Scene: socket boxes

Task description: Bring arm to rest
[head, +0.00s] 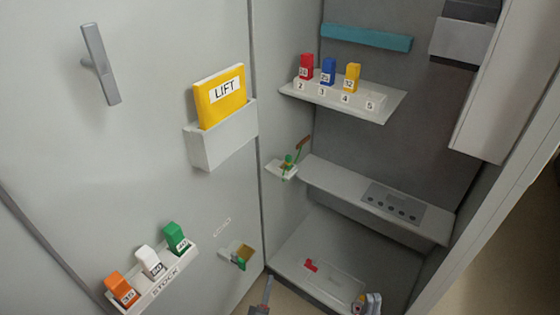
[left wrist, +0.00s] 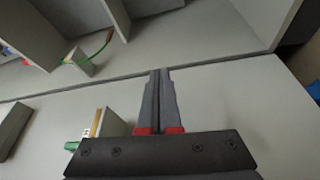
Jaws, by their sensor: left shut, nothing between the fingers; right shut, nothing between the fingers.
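My left gripper (head: 266,283) shows at the bottom centre of the head view, in front of the cabinet's lower edge. In the left wrist view its two fingers (left wrist: 160,74) lie together with nothing between them. My right gripper (head: 369,300) shows at the bottom edge, right of centre, near the cabinet floor. It is small and partly cut off in the head view. It looks shut and empty. Neither gripper visibly touches anything.
The open door carries a STOCK rack (head: 168,285) with orange, white and green blocks, and a holder (head: 222,143) with a yellow LIFT card (head: 219,97). Inside, a shelf (head: 380,113) bears red, blue and yellow blocks. A red piece (head: 311,265) lies on the cabinet floor.

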